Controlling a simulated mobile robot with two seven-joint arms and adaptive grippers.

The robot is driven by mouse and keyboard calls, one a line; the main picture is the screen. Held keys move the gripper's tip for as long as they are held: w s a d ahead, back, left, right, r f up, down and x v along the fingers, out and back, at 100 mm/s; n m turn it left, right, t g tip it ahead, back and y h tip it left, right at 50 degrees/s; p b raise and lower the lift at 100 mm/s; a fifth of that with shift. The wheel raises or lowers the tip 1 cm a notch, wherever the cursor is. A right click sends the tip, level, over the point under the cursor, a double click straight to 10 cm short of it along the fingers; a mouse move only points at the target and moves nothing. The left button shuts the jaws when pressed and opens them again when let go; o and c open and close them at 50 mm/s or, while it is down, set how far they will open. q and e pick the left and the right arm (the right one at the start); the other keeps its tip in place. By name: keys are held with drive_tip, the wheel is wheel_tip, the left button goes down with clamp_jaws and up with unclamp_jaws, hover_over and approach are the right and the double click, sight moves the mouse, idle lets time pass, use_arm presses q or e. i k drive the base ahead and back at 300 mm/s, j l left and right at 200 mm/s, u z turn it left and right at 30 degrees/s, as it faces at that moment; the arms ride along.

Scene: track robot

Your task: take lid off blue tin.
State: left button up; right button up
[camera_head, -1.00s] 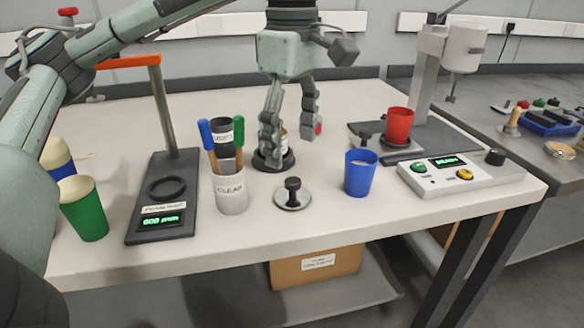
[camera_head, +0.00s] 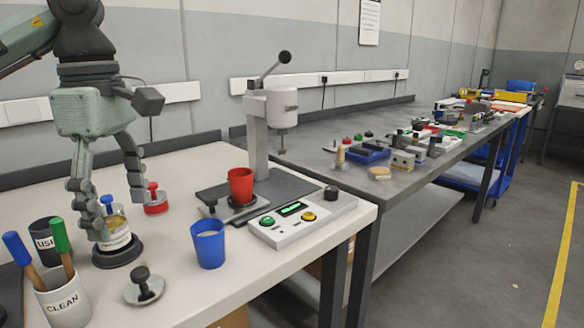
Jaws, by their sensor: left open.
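A small blue knob or lid top (camera_head: 107,200) shows between the fingers of my left gripper (camera_head: 118,217); whether it belongs to a blue tin I cannot tell, as the fingers and a jar hide what is below. The labelled jar (camera_head: 118,238) stands in a round black base on the white table. My left gripper points down and is open, with one finger in front of the jar and the other behind it to the right. Whether the fingers touch it is unclear. A red tin with a red knob (camera_head: 155,202) stands just right of the farther finger. My right gripper is not in view.
A blue cup (camera_head: 208,247), a metal disc with a black knob (camera_head: 144,287) and a CLEAN pot (camera_head: 66,302) stand nearby. A red cup (camera_head: 240,187) sits on the dark press base. A button box (camera_head: 302,218) is right of it. A cluttered grey bench (camera_head: 330,140) lies beyond.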

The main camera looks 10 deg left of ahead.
sight(108, 209)
drive_tip(key=k, duration=1)
